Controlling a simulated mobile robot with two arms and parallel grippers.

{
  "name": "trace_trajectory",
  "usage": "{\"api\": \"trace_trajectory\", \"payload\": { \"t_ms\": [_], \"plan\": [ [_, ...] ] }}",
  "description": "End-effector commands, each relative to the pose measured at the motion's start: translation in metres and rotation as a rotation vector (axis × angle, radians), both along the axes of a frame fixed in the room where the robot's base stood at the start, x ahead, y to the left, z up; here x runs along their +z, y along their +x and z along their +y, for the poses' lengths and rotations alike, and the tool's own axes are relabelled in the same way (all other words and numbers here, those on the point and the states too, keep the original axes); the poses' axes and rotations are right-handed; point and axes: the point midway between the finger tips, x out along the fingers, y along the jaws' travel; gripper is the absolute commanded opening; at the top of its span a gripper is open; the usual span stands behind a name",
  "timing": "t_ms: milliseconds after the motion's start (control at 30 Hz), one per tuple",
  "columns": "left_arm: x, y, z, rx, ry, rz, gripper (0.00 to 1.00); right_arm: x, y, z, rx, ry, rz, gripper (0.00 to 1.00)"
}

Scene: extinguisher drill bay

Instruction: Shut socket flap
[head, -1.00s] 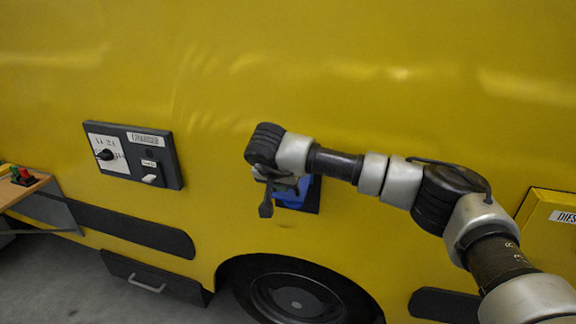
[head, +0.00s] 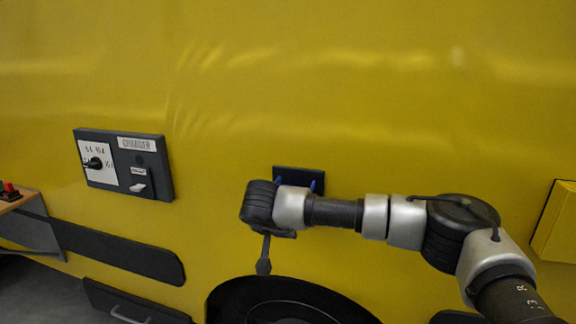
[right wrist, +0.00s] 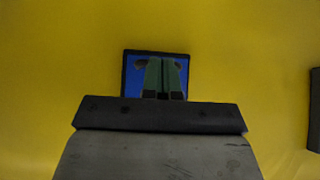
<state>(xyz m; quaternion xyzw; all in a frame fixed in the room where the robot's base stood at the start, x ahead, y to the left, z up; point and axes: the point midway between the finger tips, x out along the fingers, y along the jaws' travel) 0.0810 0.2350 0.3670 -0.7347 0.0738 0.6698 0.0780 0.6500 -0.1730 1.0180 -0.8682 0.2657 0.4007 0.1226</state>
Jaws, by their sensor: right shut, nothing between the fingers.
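The socket (head: 300,172) is a dark square plate with blue parts on the yellow vehicle side. In the head view only its upper edge and two blue bits show above my right arm. In the right wrist view the socket (right wrist: 131,82) shows a dark frame with blue inside, partly covered by my fingers. I cannot tell which blue part is the flap or how far it stands open. My right gripper (right wrist: 162,75) is shut and empty, its greenish fingers in line with the socket; whether they touch it is unclear. My left gripper is not in view.
A dark charger panel (head: 125,190) with a knob is on the wall to the left. A wheel (head: 285,308) is below my right arm. A yellow box (head: 556,222) juts out at the right edge. A small bench (head: 14,203) stands at the far left.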

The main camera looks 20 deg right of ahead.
Motion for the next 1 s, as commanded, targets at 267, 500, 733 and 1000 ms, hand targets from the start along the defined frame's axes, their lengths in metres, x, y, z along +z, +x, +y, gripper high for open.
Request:
{"api": "trace_trajectory", "payload": {
  "t_ms": [267, 500, 733, 1000],
  "plan": [
    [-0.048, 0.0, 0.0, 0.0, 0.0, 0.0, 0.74, -0.03, 0.012, -0.008, 0.001, -0.078, -0.114, 0.0],
    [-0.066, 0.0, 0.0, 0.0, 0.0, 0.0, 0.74, -0.037, 0.019, -0.012, 0.001, -0.131, -0.194, 0.0],
    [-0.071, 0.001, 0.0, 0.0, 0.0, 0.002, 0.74, -0.038, 0.021, -0.014, 0.0, -0.148, -0.222, 0.0],
    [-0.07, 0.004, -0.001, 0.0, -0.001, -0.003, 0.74, -0.037, 0.022, -0.014, -0.001, -0.151, -0.224, 0.0]
  ]
}}
